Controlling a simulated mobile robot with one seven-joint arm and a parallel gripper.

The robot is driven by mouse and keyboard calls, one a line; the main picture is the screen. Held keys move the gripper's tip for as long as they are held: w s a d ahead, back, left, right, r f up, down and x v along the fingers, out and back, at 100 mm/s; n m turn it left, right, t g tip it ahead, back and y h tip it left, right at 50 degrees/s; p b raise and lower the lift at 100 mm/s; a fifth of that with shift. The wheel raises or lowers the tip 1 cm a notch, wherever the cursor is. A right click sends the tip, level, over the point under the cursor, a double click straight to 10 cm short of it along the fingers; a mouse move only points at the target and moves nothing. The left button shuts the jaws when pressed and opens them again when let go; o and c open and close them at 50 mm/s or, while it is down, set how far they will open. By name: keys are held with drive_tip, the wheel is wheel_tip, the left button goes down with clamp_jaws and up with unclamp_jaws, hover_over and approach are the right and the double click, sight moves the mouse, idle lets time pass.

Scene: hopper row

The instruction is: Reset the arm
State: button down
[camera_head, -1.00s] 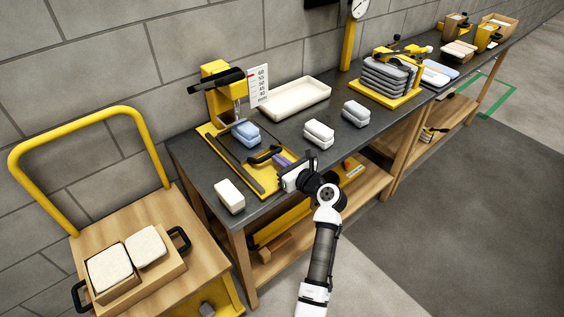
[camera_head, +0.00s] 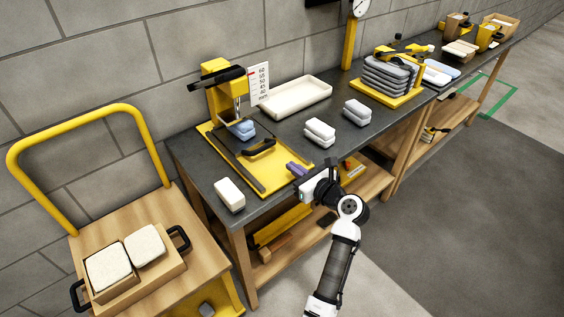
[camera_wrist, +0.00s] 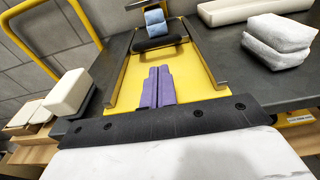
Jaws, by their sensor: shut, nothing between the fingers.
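My gripper (camera_head: 296,169) has purple fingers and is at the front edge of the workbench, by the front of the yellow fixture (camera_head: 283,178). In the wrist view its purple fingers (camera_wrist: 156,87) are together with nothing between them, in front of the yellow plate (camera_wrist: 188,62). A blue block (camera_head: 242,129) sits at the fixture's far end, under the press. A black handle (camera_head: 260,148) lies between the block and my gripper, apart from the fingers.
A white block (camera_head: 229,194) stands left of the fixture. White block stacks (camera_head: 320,131) and a cream tray (camera_head: 296,97) are to the right. A trolley (camera_head: 141,205) stands at left. Open floor (camera_head: 440,220) lies to the right.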

drive_tip(key=shift+v, duration=2.05)
